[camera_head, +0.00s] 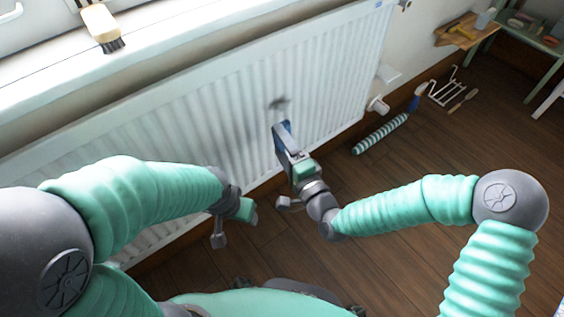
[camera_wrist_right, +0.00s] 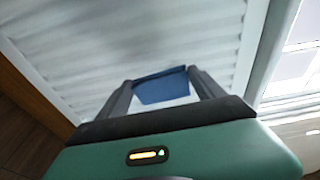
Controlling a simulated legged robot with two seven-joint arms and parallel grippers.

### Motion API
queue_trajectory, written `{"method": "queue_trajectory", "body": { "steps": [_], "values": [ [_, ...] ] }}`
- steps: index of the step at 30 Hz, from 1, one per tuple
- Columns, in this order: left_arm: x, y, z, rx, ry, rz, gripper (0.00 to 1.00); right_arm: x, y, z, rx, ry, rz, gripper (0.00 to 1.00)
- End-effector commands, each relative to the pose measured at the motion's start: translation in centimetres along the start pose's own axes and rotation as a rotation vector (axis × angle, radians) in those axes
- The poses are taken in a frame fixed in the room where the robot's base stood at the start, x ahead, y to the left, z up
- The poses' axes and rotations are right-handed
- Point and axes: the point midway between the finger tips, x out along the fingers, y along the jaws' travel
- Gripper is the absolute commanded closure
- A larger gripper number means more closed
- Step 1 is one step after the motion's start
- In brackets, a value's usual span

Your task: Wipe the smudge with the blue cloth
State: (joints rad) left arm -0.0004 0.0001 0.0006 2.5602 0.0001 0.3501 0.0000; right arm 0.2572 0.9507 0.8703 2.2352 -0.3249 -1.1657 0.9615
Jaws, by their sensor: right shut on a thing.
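The smudge (camera_head: 278,103) is a dark grey patch on the white ribbed radiator (camera_head: 335,65) in the head view. My right gripper (camera_head: 281,134) is just below the smudge, close to the radiator, and is shut on the blue cloth (camera_head: 287,127). The cloth also shows between the two fingers in the right wrist view (camera_wrist_right: 162,86). I cannot tell whether the cloth touches the radiator. My left gripper (camera_head: 232,226) hangs low in front of the radiator to the left; its fingers are too small and turned to tell their opening.
A brush (camera_head: 101,24) lies on the windowsill (camera_head: 150,27) above the radiator. A striped roll (camera_head: 380,134) and a white wire rack (camera_head: 445,92) lie on the wooden floor at right. A green bench (camera_head: 530,38) stands at the far right. Floor between is clear.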

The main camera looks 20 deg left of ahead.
Motion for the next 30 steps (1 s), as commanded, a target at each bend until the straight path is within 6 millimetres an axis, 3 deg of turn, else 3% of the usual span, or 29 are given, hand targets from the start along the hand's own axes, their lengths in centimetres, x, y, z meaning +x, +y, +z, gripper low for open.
{"method": "queue_trajectory", "body": {
  "steps": [16, 30],
  "values": [
    [1.5, 0.0, 0.3, -0.001, 0.001, 0.000, 0.37, 5.3, -0.1, 1.0, -0.001, 0.000, -0.006, 0.54],
    [1.5, 0.0, 0.3, -0.001, 0.000, 0.000, 0.37, 5.9, -0.2, 1.1, 0.000, 0.001, -0.005, 0.55]
  ]
}}
